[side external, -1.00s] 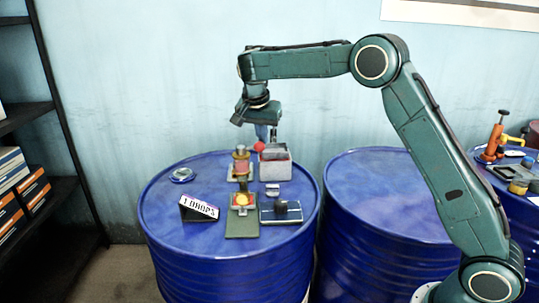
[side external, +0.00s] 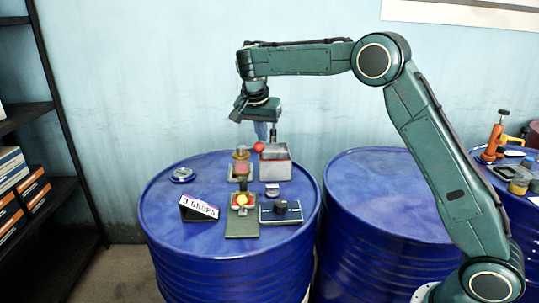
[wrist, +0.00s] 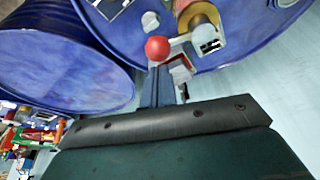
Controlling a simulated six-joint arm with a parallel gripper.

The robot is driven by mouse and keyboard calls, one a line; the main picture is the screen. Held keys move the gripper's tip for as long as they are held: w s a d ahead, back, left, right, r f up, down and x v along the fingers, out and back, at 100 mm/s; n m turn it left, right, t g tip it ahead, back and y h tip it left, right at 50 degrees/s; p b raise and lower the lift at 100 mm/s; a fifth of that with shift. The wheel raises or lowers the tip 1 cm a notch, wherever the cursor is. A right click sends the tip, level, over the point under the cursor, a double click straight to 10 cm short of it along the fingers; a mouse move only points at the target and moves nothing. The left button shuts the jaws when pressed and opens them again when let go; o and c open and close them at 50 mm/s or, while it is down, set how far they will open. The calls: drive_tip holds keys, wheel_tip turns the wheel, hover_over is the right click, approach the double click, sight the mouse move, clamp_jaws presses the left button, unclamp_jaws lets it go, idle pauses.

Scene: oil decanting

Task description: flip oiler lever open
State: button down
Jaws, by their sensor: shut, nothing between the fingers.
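The oiler (side external: 241,169) stands on the left blue drum, with a brass top and a reddish body. Its lever ends in a red ball knob (side external: 258,147), out to the right of the top. The wrist view shows the red knob (wrist: 157,48) with a pale lever arm running to the brass oiler (wrist: 197,18). My gripper (side external: 266,137) is shut and empty, pointing down just above and right of the knob. In the wrist view the closed fingers (wrist: 159,86) lie close to the knob; whether they touch it is unclear.
A grey open-topped box (side external: 275,168) stands right beside the oiler, below my fingers. In front are a green plate with a yellow button (side external: 241,202), a dark knob panel (side external: 281,211) and a sign reading about "3 DROPS" (side external: 199,207). The middle drum top (side external: 385,190) is bare.

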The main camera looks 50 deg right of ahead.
sight(259, 145)
drive_tip(key=v, duration=0.4)
drive_tip(key=shift+a+r, duration=0.1)
drive_tip(key=shift+r, duration=0.45)
drive_tip(key=shift+s+a+r, duration=0.15)
drive_tip(key=shift+a+r, duration=0.1)
drive_tip(key=shift+r, duration=0.2)
drive_tip(key=shift+r, duration=0.15)
